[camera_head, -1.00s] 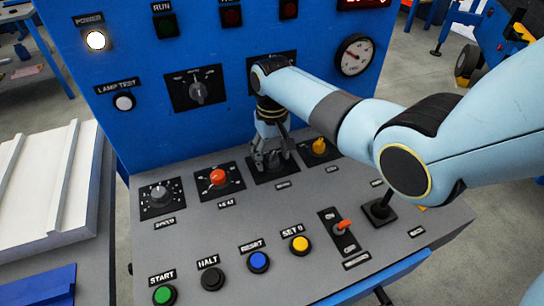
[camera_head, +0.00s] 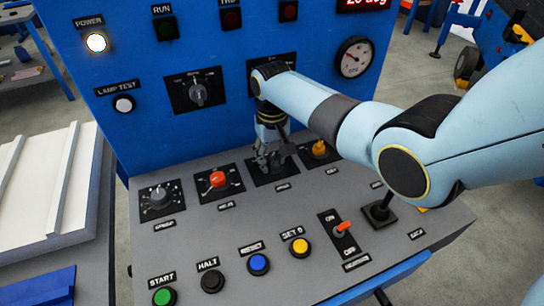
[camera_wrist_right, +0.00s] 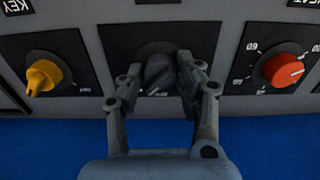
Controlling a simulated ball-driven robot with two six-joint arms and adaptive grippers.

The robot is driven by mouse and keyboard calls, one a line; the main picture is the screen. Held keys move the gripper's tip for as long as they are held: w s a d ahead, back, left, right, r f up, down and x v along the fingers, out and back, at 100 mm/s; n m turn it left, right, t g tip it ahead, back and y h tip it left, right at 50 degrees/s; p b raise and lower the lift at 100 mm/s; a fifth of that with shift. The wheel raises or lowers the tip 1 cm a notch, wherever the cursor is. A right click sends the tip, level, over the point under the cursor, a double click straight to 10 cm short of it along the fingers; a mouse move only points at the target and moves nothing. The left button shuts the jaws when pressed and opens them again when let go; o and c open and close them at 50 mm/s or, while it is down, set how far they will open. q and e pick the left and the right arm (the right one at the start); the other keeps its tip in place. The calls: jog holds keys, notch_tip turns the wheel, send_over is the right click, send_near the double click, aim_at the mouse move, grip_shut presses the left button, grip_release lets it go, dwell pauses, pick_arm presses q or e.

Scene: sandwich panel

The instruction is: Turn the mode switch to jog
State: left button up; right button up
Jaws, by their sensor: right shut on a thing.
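The mode switch is a dark rotary knob (camera_wrist_right: 158,72) on a black square plate (camera_wrist_right: 120,42), third from the left on the console's sloped top. In the head view, my right gripper hides most of the knob. My right gripper (camera_head: 270,165) points down onto it. In the right wrist view, the fingers (camera_wrist_right: 160,76) stand on both sides of the knob and are shut on it. A pale mark shows at the knob's lower edge. The plate's markings are too dark to read. My left gripper is not in view.
A red-orange knob (camera_head: 217,180) and a yellow key switch (camera_head: 319,148) flank the mode switch closely. A black joystick (camera_head: 381,209) and a red toggle (camera_head: 343,227) stand at the right. The blue upright panel (camera_head: 225,130) rises just behind.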

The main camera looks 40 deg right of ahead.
jog(key=n+p, duration=0.2)
jog(key=n, duration=0.1)
jog(key=shift+r+n, duration=0.1)
jog(key=shift+n, duration=0.3)
jog(key=n+p, duration=0.1)
jog(key=n, duration=0.3)
jog(key=shift+n+p, duration=0.3)
jog(key=shift+p, duration=0.05)
jog(key=n+p, duration=0.1)
jog(key=n, duration=0.8)
jog(key=shift+n, duration=0.3)
jog(key=o, duration=1.1)
jog(key=shift+o, duration=0.2)
